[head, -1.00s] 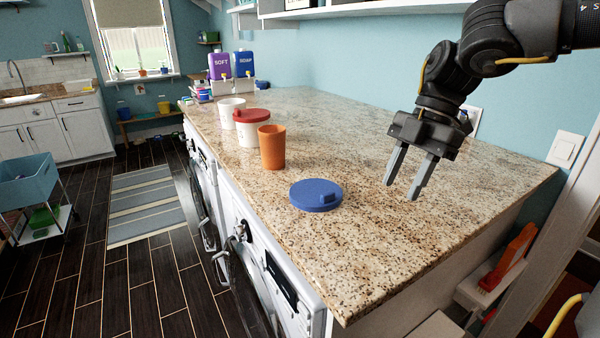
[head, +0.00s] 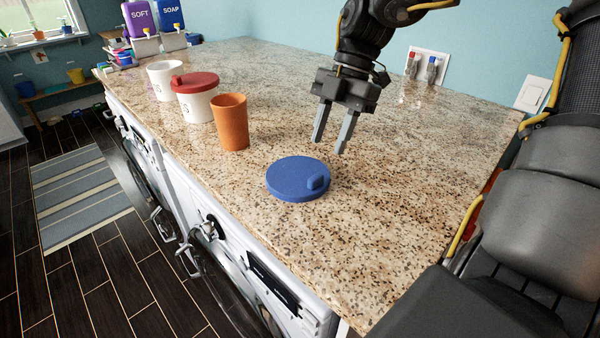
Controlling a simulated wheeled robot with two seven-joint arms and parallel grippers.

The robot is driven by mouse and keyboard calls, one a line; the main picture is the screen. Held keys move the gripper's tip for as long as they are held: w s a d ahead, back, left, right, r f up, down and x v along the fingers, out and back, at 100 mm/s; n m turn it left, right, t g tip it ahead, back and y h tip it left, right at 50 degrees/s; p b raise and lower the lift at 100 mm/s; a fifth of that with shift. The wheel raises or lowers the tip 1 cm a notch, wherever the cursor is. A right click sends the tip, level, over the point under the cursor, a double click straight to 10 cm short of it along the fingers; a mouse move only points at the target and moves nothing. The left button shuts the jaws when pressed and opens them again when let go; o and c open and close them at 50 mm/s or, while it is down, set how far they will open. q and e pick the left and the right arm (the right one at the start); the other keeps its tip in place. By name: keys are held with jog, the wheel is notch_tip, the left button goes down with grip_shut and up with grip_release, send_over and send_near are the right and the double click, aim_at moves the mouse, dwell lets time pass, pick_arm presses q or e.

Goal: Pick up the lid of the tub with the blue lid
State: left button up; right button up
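My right gripper (head: 330,147) points down above the counter, just behind and to the right of the lid. Its two fingers are apart with nothing between them. My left gripper is out of view.
An orange cup (head: 231,122) stands behind and left of the lid. Beyond it are a white tub with a red lid (head: 196,98) and a white tub without a lid (head: 164,82). Purple and blue dispensers stand at the back left. The counter's front right is clear.

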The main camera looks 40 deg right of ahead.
aim_at(316, 176)
jog(key=shift+x, duration=1.15)
jog(key=shift+a+f+p, duration=0.1)
jog(key=shift+f+p, duration=0.1)
jog(key=shift+p, duration=0.1)
jog(key=shift+p+x, duration=0.75)
jog(key=shift+x, duration=1.65)
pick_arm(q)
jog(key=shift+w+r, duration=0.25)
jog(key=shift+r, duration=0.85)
pick_arm(e)
grip_shut()
